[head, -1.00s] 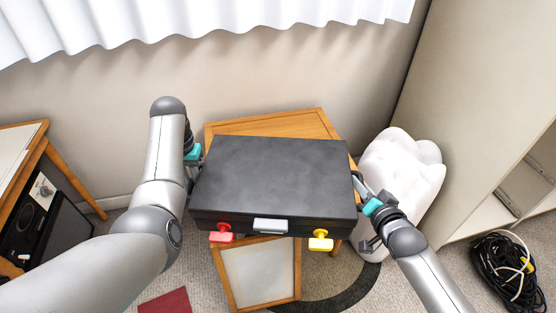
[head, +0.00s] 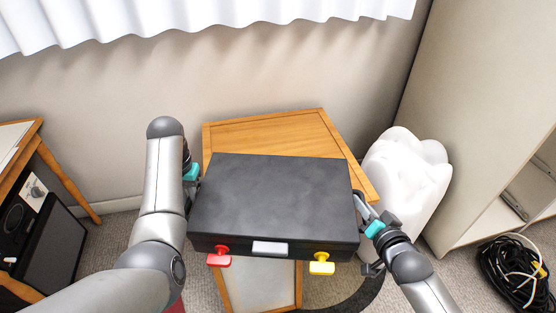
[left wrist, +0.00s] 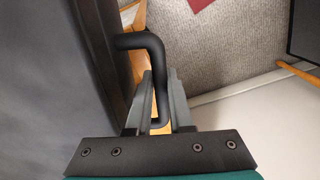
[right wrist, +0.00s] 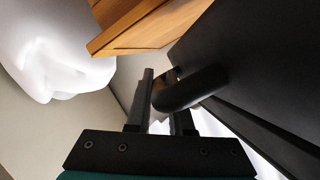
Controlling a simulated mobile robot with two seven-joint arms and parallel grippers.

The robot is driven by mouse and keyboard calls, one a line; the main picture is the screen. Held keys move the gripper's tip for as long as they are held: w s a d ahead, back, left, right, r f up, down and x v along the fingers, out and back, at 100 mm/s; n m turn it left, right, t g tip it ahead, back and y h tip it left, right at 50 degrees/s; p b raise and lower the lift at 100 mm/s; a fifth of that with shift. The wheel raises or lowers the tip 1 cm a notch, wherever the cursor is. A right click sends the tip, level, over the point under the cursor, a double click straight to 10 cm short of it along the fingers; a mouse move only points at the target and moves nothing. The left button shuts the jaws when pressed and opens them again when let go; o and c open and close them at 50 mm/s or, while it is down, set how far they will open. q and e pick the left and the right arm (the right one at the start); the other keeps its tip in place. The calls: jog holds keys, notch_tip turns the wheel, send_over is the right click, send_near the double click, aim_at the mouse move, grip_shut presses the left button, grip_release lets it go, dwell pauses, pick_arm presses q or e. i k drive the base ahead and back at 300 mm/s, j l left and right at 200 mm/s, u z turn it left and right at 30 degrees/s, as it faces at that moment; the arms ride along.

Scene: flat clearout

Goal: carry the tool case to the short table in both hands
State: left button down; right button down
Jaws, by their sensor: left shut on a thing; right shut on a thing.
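The black tool case (head: 275,200) is held level between my two grippers, with a red latch, a yellow latch and a pale plate on its near side. My left gripper (head: 195,182) is shut on the case's left side handle (left wrist: 157,75). My right gripper (head: 364,207) is shut on its right side handle (right wrist: 185,90). The short wooden table (head: 270,135) stands against the wall behind and below the case. The case hides the table's near part; whether they touch I cannot tell.
A white lumpy object (head: 405,175) stands right of the table. A framed panel (head: 262,285) is under the case's near side. A black speaker-like box (head: 50,240) is at the left, a black cable coil (head: 515,270) at the right by an open cabinet (head: 510,180).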

aim_at(279, 152)
jog(key=i, duration=1)
